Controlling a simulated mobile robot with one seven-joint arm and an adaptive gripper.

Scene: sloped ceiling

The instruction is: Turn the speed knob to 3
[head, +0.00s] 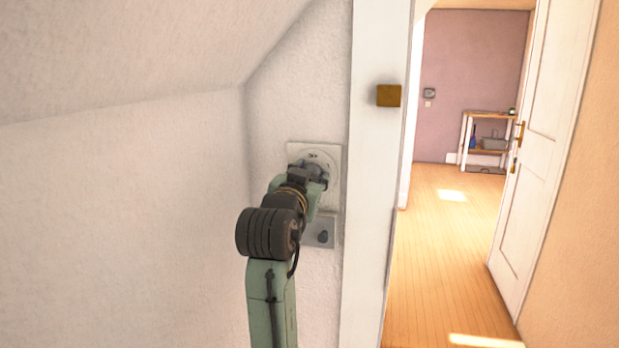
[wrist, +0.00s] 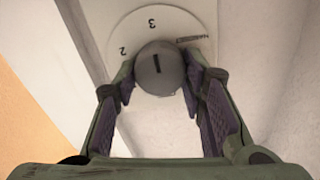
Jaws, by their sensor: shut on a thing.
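The speed knob (wrist: 161,72) is a round grey knob with a short dark line on its face. It sits on a pale round dial (wrist: 122,30); the marks 2 and 3 show on it, with a small printed label to the right. The line runs up and down in the wrist view, in line with the 3. My gripper (wrist: 161,82) is shut on the knob, one finger on each side. In the head view the dial is on a light wall plate (head: 334,152), and my gripper (head: 316,172) covers much of it.
A smaller grey plate with a dark knob (head: 322,236) is just below. The sloped ceiling (head: 120,50) comes down at the left. An open door (head: 535,150) is farther right.

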